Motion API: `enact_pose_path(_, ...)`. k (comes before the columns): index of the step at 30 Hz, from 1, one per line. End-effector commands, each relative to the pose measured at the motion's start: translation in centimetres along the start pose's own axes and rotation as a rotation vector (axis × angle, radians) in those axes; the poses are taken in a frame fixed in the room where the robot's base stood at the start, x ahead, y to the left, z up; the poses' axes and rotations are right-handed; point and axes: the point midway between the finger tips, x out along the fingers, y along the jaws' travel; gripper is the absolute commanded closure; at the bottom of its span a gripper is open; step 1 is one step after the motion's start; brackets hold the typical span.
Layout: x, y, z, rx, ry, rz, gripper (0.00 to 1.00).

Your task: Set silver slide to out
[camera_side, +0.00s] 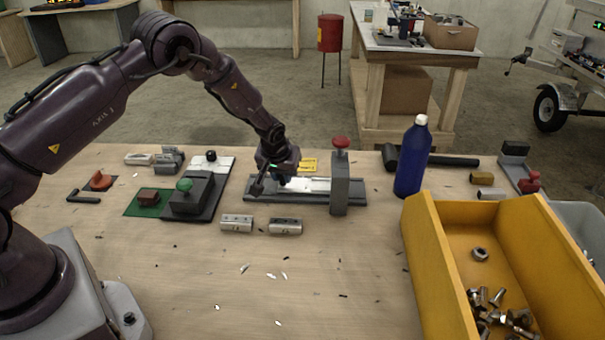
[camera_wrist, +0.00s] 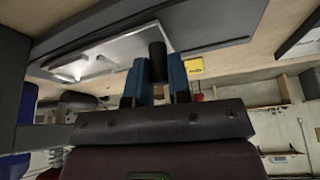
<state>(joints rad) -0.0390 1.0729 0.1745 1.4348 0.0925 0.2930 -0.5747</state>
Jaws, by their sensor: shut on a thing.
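The silver slide (camera_side: 314,184) is a bright flat plate lying on a long dark grey base (camera_side: 258,197). In the wrist view the silver slide (camera_wrist: 112,52) carries a short black peg (camera_wrist: 157,62). My gripper (camera_side: 284,181) is down over the left part of the slide. In the wrist view the two blue fingers of my gripper (camera_wrist: 156,84) stand on either side of the black peg and are shut on it. In the side view my gripper hides the peg. A grey upright post (camera_side: 340,190) with a red knob (camera_side: 341,143) stands at the right part of the base.
A blue bottle (camera_side: 412,160) and a yellow bin (camera_side: 424,225) stand to the right. A grey fixture with a green knob (camera_side: 184,185) is left of my gripper. Two small metal blocks (camera_side: 237,222) (camera_side: 285,227) lie in front. The front middle of the table is mostly clear.

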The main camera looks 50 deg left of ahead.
Motion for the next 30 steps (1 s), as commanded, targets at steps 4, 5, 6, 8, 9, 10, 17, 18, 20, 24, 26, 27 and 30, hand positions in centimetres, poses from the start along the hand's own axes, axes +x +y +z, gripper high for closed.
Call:
enact_pose_path(4,-0.4,-4.7,0.7,-0.009,0.0,-0.004,1.0)
enact_pose_path(5,-0.4,-5.4,0.8,-0.009,0.0,-0.004,1.0)
enact_pose_path(6,-0.5,-6.2,1.0,-0.008,0.0,-0.004,1.0)
enact_pose_path(8,-0.6,-7.2,1.2,-0.007,0.001,-0.004,1.0)
enact_pose_path(9,-0.6,-7.6,1.3,-0.005,0.003,-0.002,1.0)
enact_pose_path(10,-0.6,-7.9,1.3,-0.005,0.003,-0.002,1.0)
enact_pose_path(17,-0.7,-8.5,1.5,-0.003,0.001,-0.005,1.0)
enact_pose_path(18,-0.7,-8.5,1.5,-0.004,0.0,-0.006,1.0)
enact_pose_path(20,-0.7,-8.6,1.5,-0.005,-0.001,-0.008,1.0)
enact_pose_path(24,-0.7,-8.6,1.5,-0.005,-0.002,-0.009,0.58)
enact_pose_path(26,-0.7,-8.5,1.5,-0.004,-0.001,-0.007,0.56)
enact_pose_path(27,-0.7,-8.5,1.5,-0.004,-0.001,-0.006,0.56)
enact_pose_path(30,-0.7,-8.4,1.5,-0.003,0.0,-0.005,0.56)
